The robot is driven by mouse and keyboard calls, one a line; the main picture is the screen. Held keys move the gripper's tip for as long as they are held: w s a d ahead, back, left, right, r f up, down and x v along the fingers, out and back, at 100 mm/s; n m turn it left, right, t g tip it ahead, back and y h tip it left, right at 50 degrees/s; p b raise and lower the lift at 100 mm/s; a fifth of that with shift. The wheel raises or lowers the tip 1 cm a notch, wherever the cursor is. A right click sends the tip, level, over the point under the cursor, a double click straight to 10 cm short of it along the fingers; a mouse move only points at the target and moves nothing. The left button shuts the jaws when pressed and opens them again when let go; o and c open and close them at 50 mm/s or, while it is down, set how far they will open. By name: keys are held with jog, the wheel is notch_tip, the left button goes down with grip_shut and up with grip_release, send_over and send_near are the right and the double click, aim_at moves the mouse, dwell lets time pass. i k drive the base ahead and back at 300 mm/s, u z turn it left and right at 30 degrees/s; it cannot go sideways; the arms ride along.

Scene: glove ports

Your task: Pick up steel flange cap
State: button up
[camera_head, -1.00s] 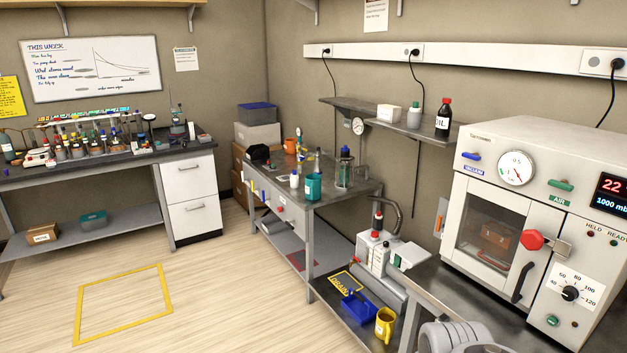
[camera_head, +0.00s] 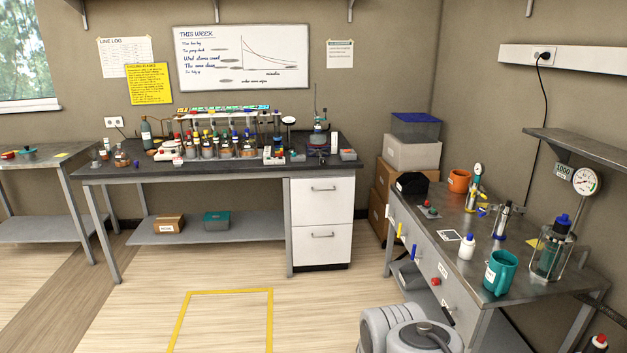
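I cannot make out the steel flange cap for certain. Small greyish pieces (camera_head: 97,165) lie at the left end of the long dark bench (camera_head: 220,167), too small to identify. A small grey piece with a red top (camera_head: 430,211) sits on the steel bench (camera_head: 455,225) at the right; I cannot tell what it is. Grey rounded links of my arm show at the bottom right of the head view. My gripper itself is not in view.
The long bench holds a crowded row of bottles and a rack. The right bench carries a teal mug (camera_head: 500,272), an orange mug (camera_head: 459,181), a white bottle (camera_head: 468,246) and a caged bottle (camera_head: 551,258). Open floor with a yellow outline (camera_head: 228,292) lies between.

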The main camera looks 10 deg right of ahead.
aim_at(507, 208)
jog(key=z, duration=0.35)
jog(key=i, duration=2.15)
jog(key=z, duration=0.6)
jog(key=i, duration=0.65)
jog(key=z, duration=0.05)
